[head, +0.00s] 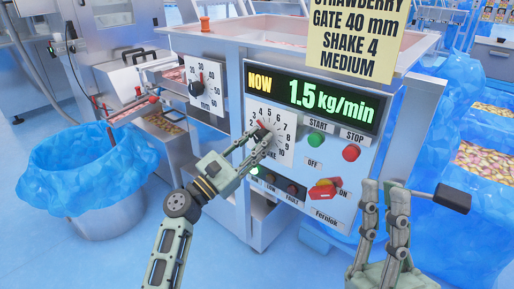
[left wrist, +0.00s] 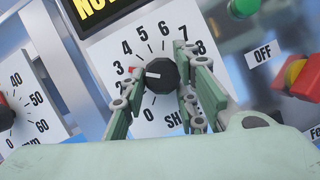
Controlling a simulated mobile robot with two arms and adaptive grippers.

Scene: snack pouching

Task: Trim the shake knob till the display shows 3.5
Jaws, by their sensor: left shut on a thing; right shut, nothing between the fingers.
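The shake knob (left wrist: 162,74) is a round black knob with a white pointer line, on a white dial plate (left wrist: 143,110) numbered from 0. In the left wrist view its line points left, between about 2 and 3, near a red mark by the 3. My left gripper (head: 262,137) is shut on the knob, a finger on each side; in the head view it partly covers the dial. The display (head: 315,98) reads "NOW 1.5 kg/min" in yellow and green. My right gripper (head: 384,187) is shut and empty, in front of the panel's lower right.
A second dial, the mm knob (head: 196,89), is left of the display. Green start (head: 314,140) and red stop (head: 351,152) buttons and a red-yellow switch (head: 325,189) are close by. A yellow sign (head: 357,45) reads "GATE 40 mm, SHAKE 4". A blue-lined bin (head: 85,175) stands left.

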